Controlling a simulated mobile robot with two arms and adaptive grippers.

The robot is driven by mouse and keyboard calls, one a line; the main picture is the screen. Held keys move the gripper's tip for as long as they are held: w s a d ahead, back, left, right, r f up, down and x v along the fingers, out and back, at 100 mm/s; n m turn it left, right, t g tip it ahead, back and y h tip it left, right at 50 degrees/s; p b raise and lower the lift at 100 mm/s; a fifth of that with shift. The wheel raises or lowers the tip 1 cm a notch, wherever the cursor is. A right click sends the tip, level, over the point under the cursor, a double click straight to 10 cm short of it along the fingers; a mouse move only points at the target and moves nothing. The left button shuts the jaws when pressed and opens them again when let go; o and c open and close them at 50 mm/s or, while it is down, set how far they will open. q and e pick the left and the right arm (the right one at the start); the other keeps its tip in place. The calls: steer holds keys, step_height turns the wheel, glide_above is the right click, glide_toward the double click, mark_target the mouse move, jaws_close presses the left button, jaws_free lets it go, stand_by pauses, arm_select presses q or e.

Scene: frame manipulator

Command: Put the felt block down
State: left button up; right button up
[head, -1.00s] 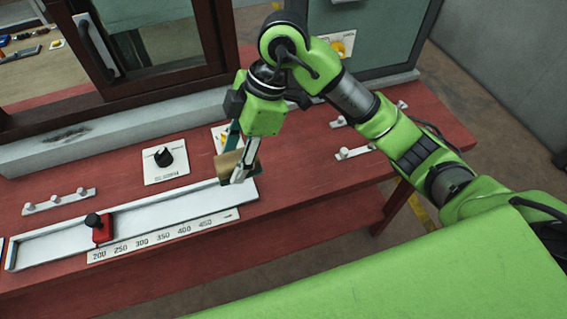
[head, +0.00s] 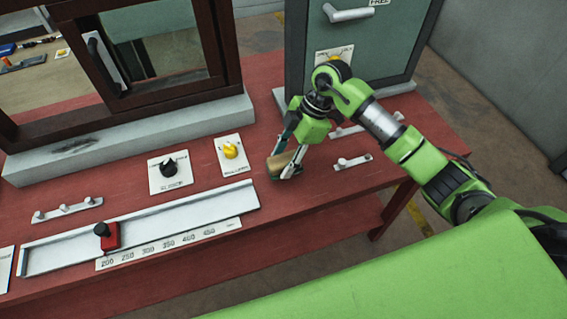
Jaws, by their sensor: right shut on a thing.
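The felt block (head: 281,163) is a small tan and brown block. My right gripper (head: 284,171) is shut on it, just right of the end of the white slide rail. The block is low over the red bench top (head: 300,200); I cannot tell whether it touches the surface. The gripper fingers hide part of the block. My left gripper does not show in the head view.
The white rail (head: 150,225) carries a red slider (head: 108,236) beside a number scale. A black knob (head: 169,169) and a yellow knob (head: 231,151) sit on white plates. Small peg racks (head: 353,162) lie to the right. A green-grey cabinet (head: 385,50) stands behind.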

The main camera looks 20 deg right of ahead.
step_height(320, 180, down, 2)
steer(key=shift+f+p, duration=0.15)
steer(key=shift+p, duration=0.25)
steer(key=shift+f, duration=0.2)
steer(key=o, duration=1)
steer(key=b+v, duration=0.2)
steer(key=v, duration=1)
